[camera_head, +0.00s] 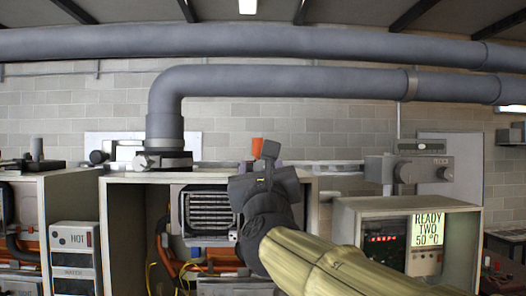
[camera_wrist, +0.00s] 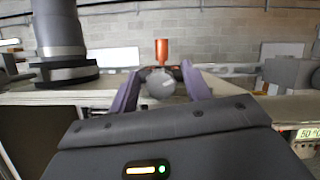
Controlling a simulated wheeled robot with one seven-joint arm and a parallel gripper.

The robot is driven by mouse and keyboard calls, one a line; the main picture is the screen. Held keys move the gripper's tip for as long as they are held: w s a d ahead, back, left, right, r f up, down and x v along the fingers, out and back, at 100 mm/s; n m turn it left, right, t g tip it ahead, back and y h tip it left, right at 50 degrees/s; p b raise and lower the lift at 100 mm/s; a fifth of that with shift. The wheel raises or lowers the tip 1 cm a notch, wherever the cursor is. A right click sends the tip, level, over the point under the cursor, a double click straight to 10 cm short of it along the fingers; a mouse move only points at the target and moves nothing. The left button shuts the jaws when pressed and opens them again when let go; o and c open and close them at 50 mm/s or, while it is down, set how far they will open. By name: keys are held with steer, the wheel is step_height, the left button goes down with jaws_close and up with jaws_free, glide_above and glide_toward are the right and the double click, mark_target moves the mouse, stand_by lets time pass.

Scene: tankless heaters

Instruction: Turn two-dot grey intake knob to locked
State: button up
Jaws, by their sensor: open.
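My gripper (camera_head: 268,152) is raised above the top front of the open heater cabinet in the middle. In the wrist view its two purple fingers (camera_wrist: 161,90) are apart. A round grey knob (camera_wrist: 160,84) shows between them, with an orange cylinder (camera_wrist: 162,52) standing just behind it. I cannot tell whether either finger touches the knob. No dots or lock mark can be made out on it. In the head view my gripper hides this knob, and only part of the orange cylinder (camera_head: 257,146) shows.
A thick grey pipe (camera_head: 165,110) rises from a flange left of my gripper. A grey valve box with a round knob (camera_head: 408,173) stands to the right, above a display (camera_head: 430,229) reading "READY TWO 50 °C". Another heater cabinet (camera_head: 45,180) stands at the left.

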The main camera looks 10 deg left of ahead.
steer(key=shift+w+a+r, duration=0.15)
steer(key=shift+w+r, duration=0.15)
steer(key=shift+w, duration=0.35)
steer(key=c, duration=1)
